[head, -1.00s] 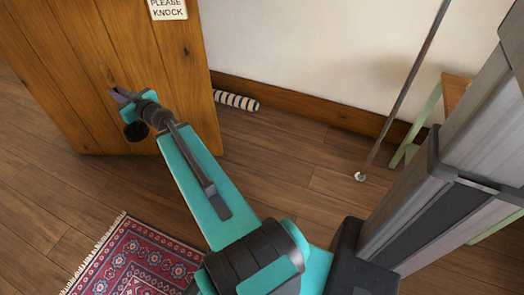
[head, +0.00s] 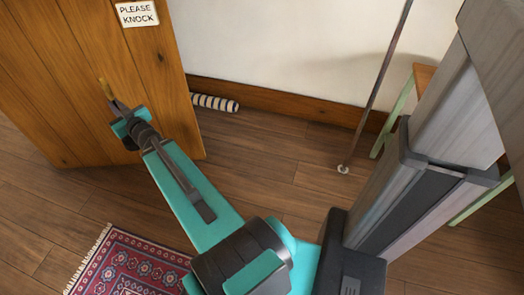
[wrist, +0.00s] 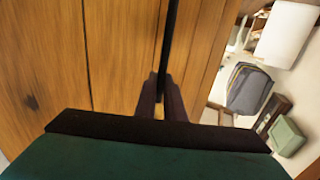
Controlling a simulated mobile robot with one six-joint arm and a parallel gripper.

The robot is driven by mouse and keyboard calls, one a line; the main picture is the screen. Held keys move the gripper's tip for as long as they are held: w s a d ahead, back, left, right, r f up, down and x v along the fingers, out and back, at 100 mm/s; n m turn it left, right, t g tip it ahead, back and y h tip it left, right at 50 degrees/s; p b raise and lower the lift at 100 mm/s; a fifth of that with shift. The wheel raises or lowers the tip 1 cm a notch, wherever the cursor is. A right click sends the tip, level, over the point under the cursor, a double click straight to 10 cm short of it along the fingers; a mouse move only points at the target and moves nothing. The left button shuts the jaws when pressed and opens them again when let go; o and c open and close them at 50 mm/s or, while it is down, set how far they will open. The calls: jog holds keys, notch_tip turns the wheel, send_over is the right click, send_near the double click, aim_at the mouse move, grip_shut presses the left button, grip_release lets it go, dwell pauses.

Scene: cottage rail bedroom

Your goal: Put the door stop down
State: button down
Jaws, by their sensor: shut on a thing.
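My gripper (head: 112,104) is in front of the wooden door (head: 150,95), above the floor, at the left of the head view.
A striped roll (head: 215,102) lies by the skirting board past the door's edge. A patterned rug (head: 130,265) is at the bottom left. A thin pole (head: 375,90) and a green-legged wooden stool (head: 424,76) stand at the right. The floorboards (head: 255,160) between are bare.

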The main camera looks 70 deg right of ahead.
jog(key=s+d+f+m+g+h, duration=0.85)
jog(key=s+d+f, duration=0.8)
jog(key=f, duration=0.35)
jog(key=s+d+f+m+g+b, duration=0.1)
jog(key=s+d+f+m+g, duration=0.1)
jog(key=s, duration=0.4)
jog(key=s+d+f+m+g+h+b, duration=0.1)
jog(key=s+d+f+m+g+b, duration=0.1)
jog(key=s+d+f+g, duration=0.3)
jog(key=s+d+f+m+g+h+b, duration=0.1)
jog(key=s+d+f+m+g, duration=0.1)
jog(key=s, duration=0.7)
notch_tip(320, 180, down, 3)
jog(key=shift+s+d+f+g, duration=0.1)
jog(key=shift+s+d+g, duration=0.05)
jog(key=shift+d+g, duration=0.9)
jog(key=shift+d+m+b, duration=0.25)
jog(key=shift+b, duration=0.05)
jog(key=s+d+b, duration=0.2)
jog(key=d, duration=0.5)
jog(key=s+d+f+b, duration=0.1)
jog(key=s+d+b, duration=0.1)
jog(key=d, duration=0.6)
jog(key=shift+s+f+b, duration=0.2)
jog(key=shift+s+b, duration=0.15)
jog(key=shift+b, duration=0.1)
jog(key=shift+f, duration=0.1)
